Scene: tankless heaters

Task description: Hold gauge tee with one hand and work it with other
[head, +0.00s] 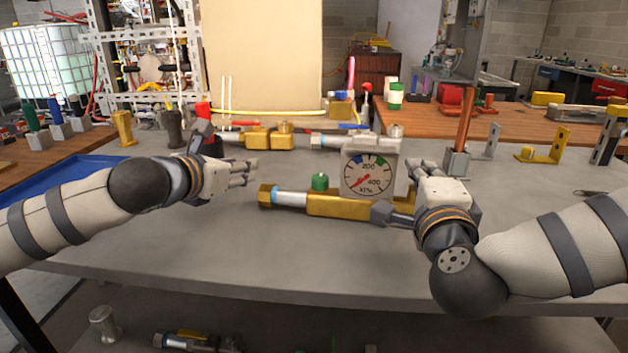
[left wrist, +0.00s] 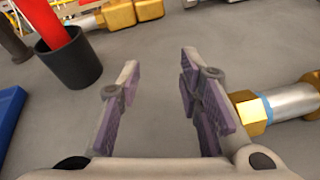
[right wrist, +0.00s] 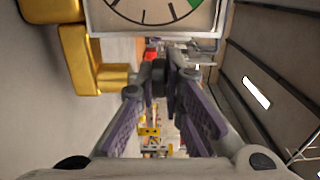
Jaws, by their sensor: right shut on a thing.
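The gauge tee (head: 340,206) lies on the grey bench in the head view, with a brass body, a bright pipe and a brass hex nut (head: 267,196) at its left end. Its round dial gauge (head: 367,176) stands upright, and the dial's lower part shows in the right wrist view (right wrist: 150,12). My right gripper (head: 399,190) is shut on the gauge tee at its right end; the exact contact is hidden. My left gripper (head: 250,172) is open and empty above the bench, left of the nut. In the left wrist view the nut (left wrist: 250,113) is outside the jaws, beside the right finger.
A green-capped part (head: 320,183) stands behind the pipe. Another brass fitting (head: 268,137) lies farther back. A dark cup with a red item (left wrist: 68,50) stands near my left gripper. A blue tray (head: 85,178) is at the left. The bench front is clear.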

